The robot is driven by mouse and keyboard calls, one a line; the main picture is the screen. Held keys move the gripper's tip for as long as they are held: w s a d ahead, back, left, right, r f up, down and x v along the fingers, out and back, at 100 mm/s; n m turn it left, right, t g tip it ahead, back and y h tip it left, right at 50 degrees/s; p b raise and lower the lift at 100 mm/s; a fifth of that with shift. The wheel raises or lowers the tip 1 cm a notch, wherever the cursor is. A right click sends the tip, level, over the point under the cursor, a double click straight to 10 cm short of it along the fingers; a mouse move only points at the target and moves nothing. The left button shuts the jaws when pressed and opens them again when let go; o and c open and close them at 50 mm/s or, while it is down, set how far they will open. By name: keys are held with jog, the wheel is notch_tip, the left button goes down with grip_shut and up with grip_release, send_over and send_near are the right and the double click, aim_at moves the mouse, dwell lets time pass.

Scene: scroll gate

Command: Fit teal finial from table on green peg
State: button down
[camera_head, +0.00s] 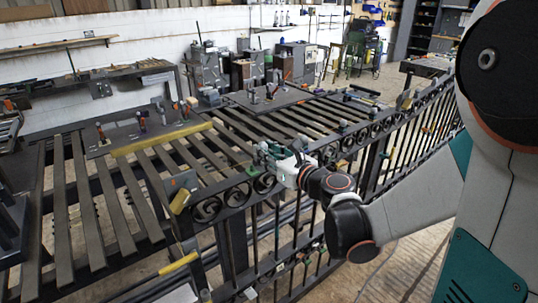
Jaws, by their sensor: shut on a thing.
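My gripper (270,156) is at the scroll-patterned top of the dark metal gate (236,196), near the middle of the view. It looks shut on a small teal piece, the teal finial (276,150), though the piece is tiny and partly hidden by the jaws. The finial is beside or just above the gate's top rail; I cannot tell whether they touch. I cannot make out the green peg for certain; the gripper may hide it.
A slatted dark bench (115,190) fills the left, with boards carrying small tools (140,130) on it. A yellow block (180,201) sits at the gate's near end. Machines (205,72) stand along the back wall. Open floor (405,268) lies below my arm.

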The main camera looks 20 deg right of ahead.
jog(key=shift+x, duration=0.9)
jog(key=shift+w+a+f, duration=0.1)
jog(key=shift+w+f, duration=0.15)
jog(key=shift+w, duration=0.1)
jog(key=shift+w+a+f+b, duration=0.2)
jog(key=shift+w+b, duration=0.15)
jog(key=shift+w, duration=0.25)
jog(key=shift+w+a, duration=0.1)
jog(key=shift+w, duration=0.25)
jog(key=shift+w+a+f, duration=0.2)
jog(key=shift+w, duration=0.4)
jog(key=shift+w, duration=0.2)
jog(key=shift+f+b, duration=0.45)
jog(key=shift+b, duration=0.1)
jog(key=shift+s+f+b, duration=0.1)
jog(key=shift+f+b, duration=2.15)
jog(key=shift+f, duration=0.25)
jog(key=c, duration=1.2)
grip_release()
jog(key=shift+c, duration=0.2)
